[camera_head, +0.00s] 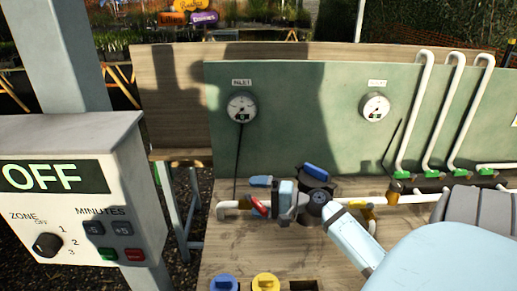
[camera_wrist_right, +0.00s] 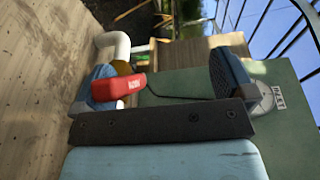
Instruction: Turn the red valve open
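The red valve handle (camera_head: 259,206) sits on the white pipe at the left end of the bench, just left of my right gripper (camera_head: 263,196). In the right wrist view the red handle (camera_wrist_right: 120,87) lies between the two spread fingers of my right gripper (camera_wrist_right: 165,80). It is close to the left finger and well apart from the right one. The gripper is open and not closed on it; whether the left finger touches the handle I cannot tell. My left gripper is not in view.
A green panel (camera_head: 300,130) with two gauges, left (camera_head: 241,107) and right (camera_head: 375,107), stands behind the pipe. White pipes (camera_head: 420,110) rise at right. A control box (camera_head: 75,190) reading OFF stands at left. Blue (camera_head: 223,284) and yellow (camera_head: 265,284) knobs are at the front.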

